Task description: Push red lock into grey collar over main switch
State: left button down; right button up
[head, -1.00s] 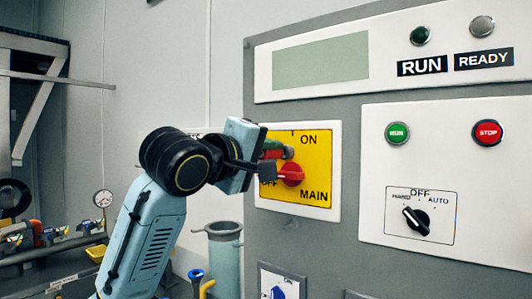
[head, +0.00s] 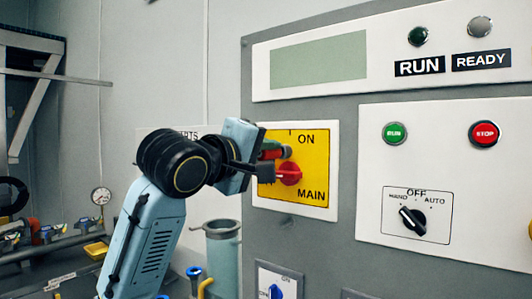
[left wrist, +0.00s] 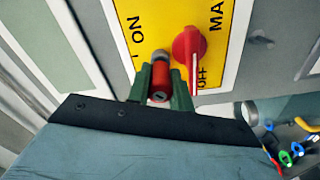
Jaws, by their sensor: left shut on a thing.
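The red lock (left wrist: 160,82) is a small red cylinder with a keyhole-like end, held between the two green fingers of my left gripper (left wrist: 161,86) in the left wrist view. A grey piece (left wrist: 161,56), which looks like the collar, shows just beyond the lock, close against the yellow plate. I cannot tell how far the lock is inside it. The red main switch knob (left wrist: 188,52) is right beside the lock. In the head view my left gripper (head: 268,159) is at the left part of the yellow plate, by the red knob (head: 290,173). My right gripper is out of view.
The yellow plate (head: 313,180) is on a grey cabinet with RUN (head: 395,133) and STOP (head: 485,134) buttons and a black selector (head: 412,220) to the right. A blue-grey cylinder (head: 224,260) stands below the gripper. Pipes and a gauge (head: 101,196) are at left.

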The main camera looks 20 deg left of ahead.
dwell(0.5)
pick_arm(q)
jog(key=shift+p+x, duration=0.6)
jog(key=shift+x, duration=0.3)
dwell(0.3)
jog(key=c, duration=1.2)
grip_release()
jog(key=shift+o, duration=0.2)
